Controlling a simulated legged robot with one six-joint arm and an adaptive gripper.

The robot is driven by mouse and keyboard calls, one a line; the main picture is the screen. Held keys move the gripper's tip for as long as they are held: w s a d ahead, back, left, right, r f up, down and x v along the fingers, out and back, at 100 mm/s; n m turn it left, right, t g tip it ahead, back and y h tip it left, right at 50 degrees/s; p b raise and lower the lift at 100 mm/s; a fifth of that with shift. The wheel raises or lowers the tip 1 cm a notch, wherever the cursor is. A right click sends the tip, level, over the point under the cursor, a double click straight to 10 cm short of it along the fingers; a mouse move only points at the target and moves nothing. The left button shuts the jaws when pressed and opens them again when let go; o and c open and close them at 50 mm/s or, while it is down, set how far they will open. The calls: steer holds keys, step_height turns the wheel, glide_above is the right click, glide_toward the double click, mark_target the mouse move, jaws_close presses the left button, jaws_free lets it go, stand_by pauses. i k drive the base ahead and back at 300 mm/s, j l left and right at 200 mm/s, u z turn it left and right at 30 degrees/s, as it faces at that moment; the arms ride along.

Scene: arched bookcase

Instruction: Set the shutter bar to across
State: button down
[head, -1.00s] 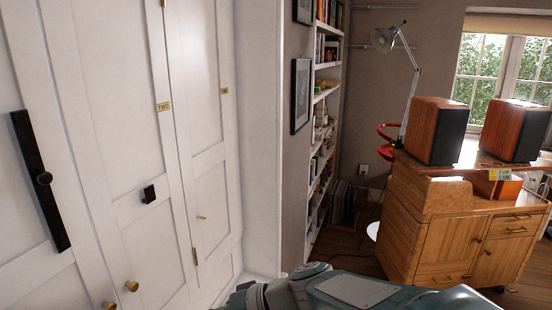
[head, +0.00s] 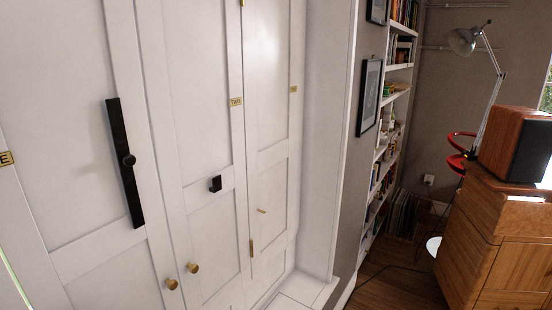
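The shutter bar (head: 122,180) is a long black bar on a white panelled door at the left of the head view. It stands close to upright, slightly tilted, with a round black knob (head: 128,160) near its middle. A small black catch block (head: 215,184) sits on the door panel to its right, apart from the bar. My gripper is not in view.
Brass knobs (head: 193,267) sit low on the white doors (head: 195,110). A bookshelf (head: 385,165) stands past the doors. A wooden cabinet (head: 490,255) with a speaker (head: 512,148) is at the right. Wooden floor (head: 385,285) shows between them.

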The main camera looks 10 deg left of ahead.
mark_target(126, 161)
steer(key=j+u, duration=0.15)
steer(key=u, duration=1.65)
steer(key=i+l, duration=0.05)
